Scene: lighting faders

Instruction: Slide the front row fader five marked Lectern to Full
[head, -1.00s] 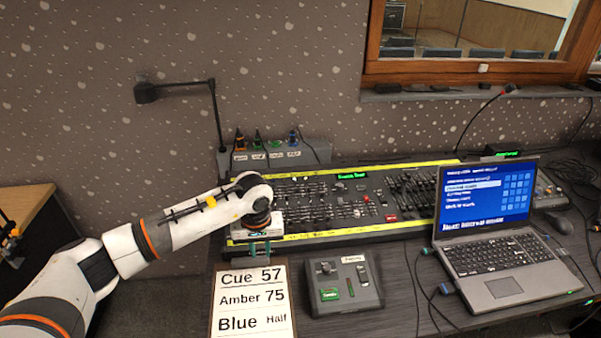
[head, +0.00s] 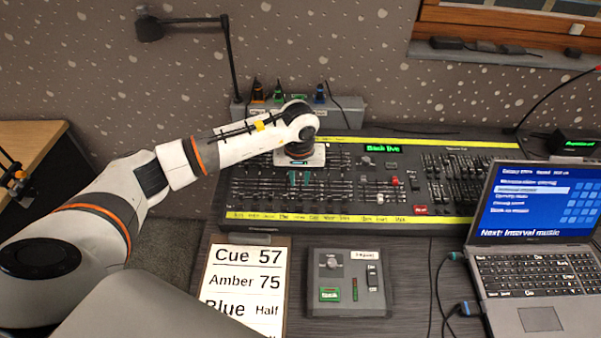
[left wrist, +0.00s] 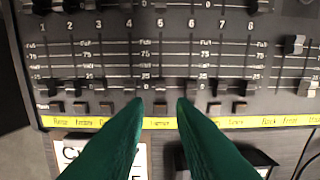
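The lighting desk (head: 345,195) lies across the table with rows of faders and yellow label strips. My left gripper (head: 299,178) points down over the left part of its front row. In the left wrist view its two green fingers (left wrist: 160,102) are open and apart, with nothing held. Between and just beyond their tips is the column numbered 5 (left wrist: 160,27), with scale marks from 0 up to Full. A small dark cap or button shows low in that column; which it is I cannot tell. The yellow label strip (left wrist: 80,122) passes below the columns, its writing blurred. My right gripper is not in view.
Neighbouring fader columns stand close on both sides. In front of the desk are a cue sheet (head: 240,275) and a small grey control box (head: 348,283). A laptop (head: 530,205) stands at the right. A lamp (head: 232,60) rises behind.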

